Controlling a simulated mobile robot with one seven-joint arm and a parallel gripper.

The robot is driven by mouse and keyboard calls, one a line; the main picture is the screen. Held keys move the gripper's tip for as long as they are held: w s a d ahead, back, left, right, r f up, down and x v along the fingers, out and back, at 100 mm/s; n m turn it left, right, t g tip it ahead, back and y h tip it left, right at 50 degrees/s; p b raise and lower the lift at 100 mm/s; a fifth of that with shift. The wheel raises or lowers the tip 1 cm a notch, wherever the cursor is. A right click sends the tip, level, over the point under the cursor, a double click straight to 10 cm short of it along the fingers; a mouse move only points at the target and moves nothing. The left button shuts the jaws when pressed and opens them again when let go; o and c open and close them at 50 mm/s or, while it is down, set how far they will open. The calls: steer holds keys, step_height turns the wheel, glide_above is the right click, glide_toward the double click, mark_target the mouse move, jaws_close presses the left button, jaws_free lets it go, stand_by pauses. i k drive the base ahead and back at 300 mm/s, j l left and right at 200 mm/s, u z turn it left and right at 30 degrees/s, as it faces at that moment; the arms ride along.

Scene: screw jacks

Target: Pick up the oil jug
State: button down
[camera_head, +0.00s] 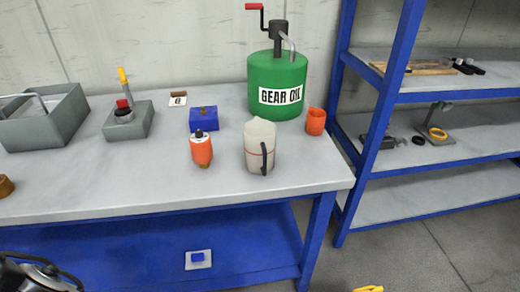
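The oil jug (256,146) is a whitish, translucent pitcher with a spout at its top, a dark handle on its front right side and a thin red line around it. It stands upright on the grey top of the workbench (110,188), near the front right edge. Nothing holds it. My gripper is not clearly seen in this view. A dark rounded part with a cable at the bottom left corner may be part of my arm.
A green GEAR OIL drum (276,78) with a crank pump stands behind the jug. An orange cup (316,121) is to its right; an orange bottle (201,150) and a blue block (203,119) are to its left. A blue-framed shelf (440,146) stands at right.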

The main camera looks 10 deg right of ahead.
mark_target(259, 135)
steer(key=i+l+z, duration=0.2)
steer(key=i+l, duration=0.15)
steer(key=l, duration=0.2)
steer(key=i+l+z, duration=0.2)
steer(key=i+l, duration=0.15)
steer(key=l, duration=0.15)
